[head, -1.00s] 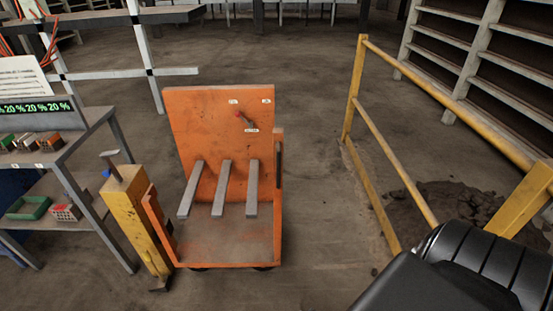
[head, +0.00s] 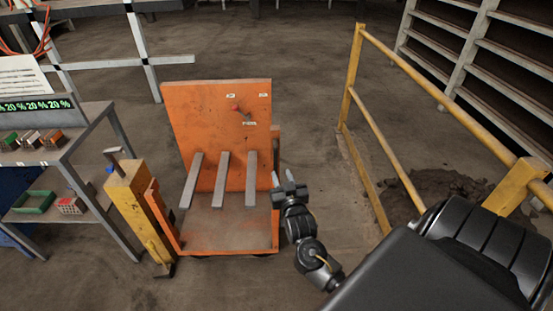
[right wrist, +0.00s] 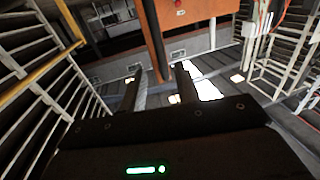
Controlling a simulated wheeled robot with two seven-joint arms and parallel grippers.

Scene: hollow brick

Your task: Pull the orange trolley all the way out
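The orange trolley (head: 222,120) stands upright in the middle of the head view, with a tall back panel, several grey bars and a low base. A small red-knobbed lever (head: 237,110) is on its panel. My right gripper (head: 283,178) is at the trolley's right side, by the lower part of its side post. Its two fingers are apart with nothing seen between them. In the right wrist view the open fingers (right wrist: 161,92) point toward the trolley's orange post (right wrist: 154,38); I cannot tell whether they touch it. My left gripper is out of view.
A yellow post (head: 138,205) with a lever stands close against the trolley's left side. A workbench (head: 85,140) with small crates is further left. A yellow railing (head: 385,140) runs along the right, with a dirt pile (head: 435,190) behind it. Floor behind the trolley is clear.

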